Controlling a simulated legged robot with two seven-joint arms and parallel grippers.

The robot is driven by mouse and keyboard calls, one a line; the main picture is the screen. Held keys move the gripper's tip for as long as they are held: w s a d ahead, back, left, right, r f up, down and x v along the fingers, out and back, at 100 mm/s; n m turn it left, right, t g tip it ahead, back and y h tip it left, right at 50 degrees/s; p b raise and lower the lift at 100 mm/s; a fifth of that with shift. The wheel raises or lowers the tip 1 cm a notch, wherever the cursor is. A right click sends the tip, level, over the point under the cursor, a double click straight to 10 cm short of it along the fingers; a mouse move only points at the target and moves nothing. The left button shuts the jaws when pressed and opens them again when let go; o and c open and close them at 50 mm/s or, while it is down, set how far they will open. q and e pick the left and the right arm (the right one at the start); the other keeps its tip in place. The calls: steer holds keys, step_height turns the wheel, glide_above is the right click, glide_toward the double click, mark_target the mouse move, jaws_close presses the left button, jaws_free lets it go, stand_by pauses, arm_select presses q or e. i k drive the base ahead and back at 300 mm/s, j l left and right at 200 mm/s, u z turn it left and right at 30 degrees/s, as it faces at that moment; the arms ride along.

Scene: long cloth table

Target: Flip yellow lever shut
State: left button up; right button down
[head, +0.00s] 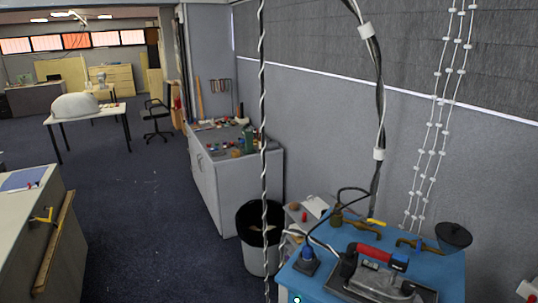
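A small yellow lever-like piece (376,222) shows beside the brass fittings (345,219) at the back of a blue-topped table (318,278) at the lower right. It is too small to tell whether it stands open or shut. Another yellow piece (43,216) is on the side of the bench at the left; its exact form is unclear. Neither of my grippers is in view.
An iron with a red handle (370,254) and a dark funnel-like piece (453,235) are on the blue table. Cables hang in front of the wall. A black bin (257,261) stands left of the table. Dark carpet (150,220) is open between the benches.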

mark_target(369, 220)
steer(key=z, duration=1.4)
steer(key=i+z, duration=0.2)
steer(key=i, duration=0.15)
